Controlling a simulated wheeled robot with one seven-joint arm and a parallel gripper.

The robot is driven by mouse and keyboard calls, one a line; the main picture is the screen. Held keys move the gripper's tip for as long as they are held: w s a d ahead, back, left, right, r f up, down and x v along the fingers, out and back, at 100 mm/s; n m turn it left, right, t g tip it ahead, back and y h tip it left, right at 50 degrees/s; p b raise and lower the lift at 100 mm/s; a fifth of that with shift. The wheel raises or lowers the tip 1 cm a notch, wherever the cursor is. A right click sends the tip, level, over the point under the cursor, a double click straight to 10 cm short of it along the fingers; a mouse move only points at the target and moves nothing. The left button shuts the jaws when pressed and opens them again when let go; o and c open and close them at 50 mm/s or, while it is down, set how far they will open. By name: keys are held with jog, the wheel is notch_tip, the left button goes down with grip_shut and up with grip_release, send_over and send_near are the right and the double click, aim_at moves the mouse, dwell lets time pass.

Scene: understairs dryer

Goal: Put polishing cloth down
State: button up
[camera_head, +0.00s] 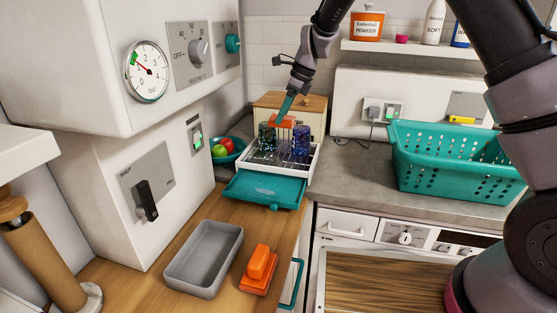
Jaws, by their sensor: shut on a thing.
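My gripper (285,116) is at the end of the arm, reaching down over the white rack (311,164). It is shut on a small orange piece (281,122), which looks like the polishing cloth. The piece is too small to make out its folds. It is just above or between two dark speckled tumblers, the left one green (266,137) and the right one blue (301,138). I cannot tell whether it touches them. The rack has a wire grid, and its teal drawer (262,188) sticks out in front.
A grey empty tray (168,281) and an orange block-like item (259,267) are on the wooden counter (213,303). A teal bowl of fruit (239,148) is left of the rack. A teal basket (455,165) is at the right. Grey worktop (350,180) is clear between rack and basket.

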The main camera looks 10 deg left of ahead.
jog(key=s+f, duration=0.1)
jog(key=f, duration=0.1)
jog(key=s+a+f, duration=0.1)
jog(key=f, duration=0.2)
jog(key=s+f, duration=0.2)
jog(key=shift+a+f, duration=0.3)
jog(key=shift+f, duration=0.05)
jog(key=shift+w+f, duration=0.1)
jog(key=shift+f, duration=2.1)
jog(key=shift+f, duration=0.1)
jog(key=o, duration=1.2)
jog(key=v, duration=1.2)
jog(key=shift+a, duration=0.1)
